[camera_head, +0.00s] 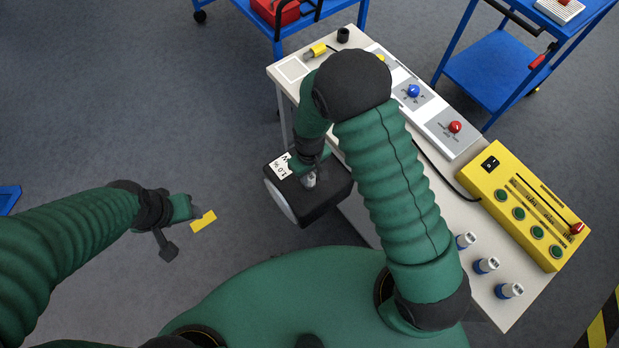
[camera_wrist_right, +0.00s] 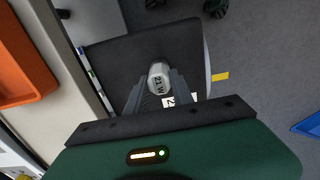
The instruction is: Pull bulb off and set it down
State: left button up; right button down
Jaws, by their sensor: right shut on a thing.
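A small grey-white bulb (camera_head: 309,180) is at the black lamp housing (camera_head: 325,203), which has a pale round face on its left side and a white label on top. My right gripper (camera_wrist_right: 157,94) is shut on the bulb, one finger on each side. I cannot tell whether the bulb's base is still seated in the housing. My left gripper (camera_head: 182,212) hangs over the floor at the left, away from the housing; its jaw gap is unclear.
The white bench (camera_head: 437,205) holds a yellow button box (camera_head: 525,205), several white-and-blue cylinders (camera_head: 487,265) near its front, blue (camera_head: 413,91) and red (camera_head: 455,127) knobs, and a yellow-tipped part (camera_head: 315,50). Blue carts (camera_head: 490,70) stand behind. Some bench top shows clear.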

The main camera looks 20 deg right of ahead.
aim_at(309, 176)
jog(key=shift+s+a+r, duration=0.15)
jog(key=shift+s+r, duration=0.05)
jog(key=shift+s, duration=0.05)
jog(key=shift+a+r+p, duration=0.1)
jog(key=shift+r+p, duration=0.2)
jog(key=shift+p, duration=0.2)
jog(key=shift+r, duration=0.1)
jog(key=shift+w+r+p, duration=0.1)
jog(key=shift+r+p, duration=0.7)
jog(key=shift+p, duration=0.05)
jog(key=shift+r+p, duration=0.85)
jog(key=shift+r, duration=0.15)
jog(key=shift+f, duration=0.1)
